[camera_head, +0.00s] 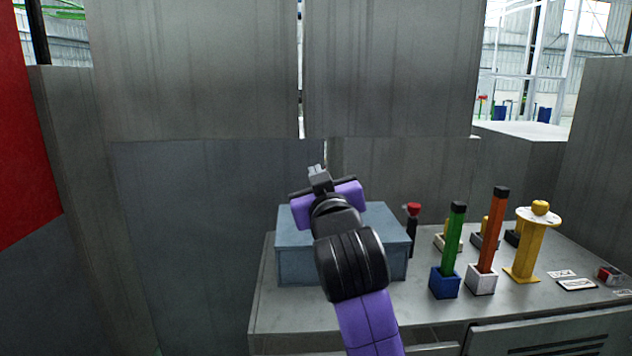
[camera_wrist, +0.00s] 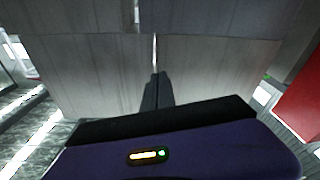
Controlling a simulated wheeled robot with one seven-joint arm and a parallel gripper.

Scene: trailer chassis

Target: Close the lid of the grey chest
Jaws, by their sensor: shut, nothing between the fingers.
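The blue-grey chest (camera_head: 294,262) sits on the left part of the grey worktop in the head view. Its top (camera_head: 378,217) looks flat and level, as if the lid is down. My arm hides the middle of the chest, so I cannot tell whether there is a gap under the lid. My gripper (camera_head: 317,170) is above the chest toward its back edge, pointing up and away toward the grey panels, with its fingers together and empty. The closed fingers (camera_wrist: 157,90) also show in the wrist view against grey panels. The chest cannot be made out there.
Right of the chest stand a red-topped black lever (camera_head: 413,228), a green bar (camera_head: 453,237) in a blue base, an orange bar (camera_head: 488,232) in a white base, and a yellow post (camera_head: 526,245). Tall grey panels (camera_head: 215,200) rise behind. A red panel (camera_head: 28,150) is at left.

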